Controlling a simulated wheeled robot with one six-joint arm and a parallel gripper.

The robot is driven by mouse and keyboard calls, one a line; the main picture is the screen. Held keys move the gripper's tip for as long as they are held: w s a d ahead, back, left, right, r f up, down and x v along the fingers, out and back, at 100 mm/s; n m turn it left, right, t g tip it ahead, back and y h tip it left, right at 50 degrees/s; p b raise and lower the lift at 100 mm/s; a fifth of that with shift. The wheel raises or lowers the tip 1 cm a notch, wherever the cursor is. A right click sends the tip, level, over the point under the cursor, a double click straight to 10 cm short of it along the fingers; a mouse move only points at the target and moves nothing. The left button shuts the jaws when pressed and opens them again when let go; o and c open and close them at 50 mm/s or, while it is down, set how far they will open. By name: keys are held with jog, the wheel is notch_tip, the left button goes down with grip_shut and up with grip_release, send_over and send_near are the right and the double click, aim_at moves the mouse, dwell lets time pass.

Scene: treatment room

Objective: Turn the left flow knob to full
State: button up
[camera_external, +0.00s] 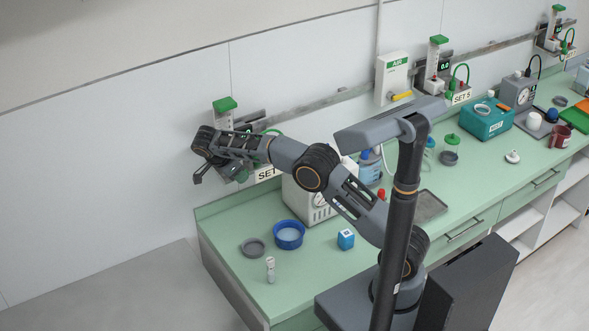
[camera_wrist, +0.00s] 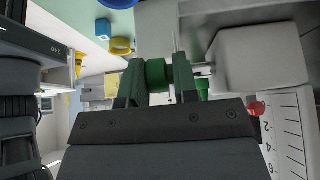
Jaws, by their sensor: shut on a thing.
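The left flow knob (camera_wrist: 156,75) is a green round piece, seen between my fingers in the wrist view. My gripper (camera_wrist: 158,84) is shut on it, one finger on each side. The left flowmeter, with a green top (camera_external: 225,104), is on the wall rail at the left in the external view. The end of my arm covers its lower part there, so the knob and fingertips are hard to make out. A white scale with numbers (camera_wrist: 287,130) is at the lower right of the wrist view. How far the knob is turned cannot be told.
A SET sign (camera_external: 268,173) sits close below my wrist. Two other flowmeters (camera_external: 437,62) (camera_external: 555,25) hang farther right.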

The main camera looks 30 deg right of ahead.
jog(key=shift+s+f, duration=0.15)
jog(key=shift+f, duration=0.15)
jog(key=o, duration=0.8)
jog(key=shift+s+a+r, duration=0.1)
jog(key=shift+s+r, duration=0.05)
jog(key=shift+r, duration=0.05)
jog(key=shift+r, duration=0.1)
jog(key=v, duration=0.7)
jog(key=shift+w, duration=0.2)
jog(key=shift+a+r, duration=0.1)
jog(key=shift+r, duration=0.05)
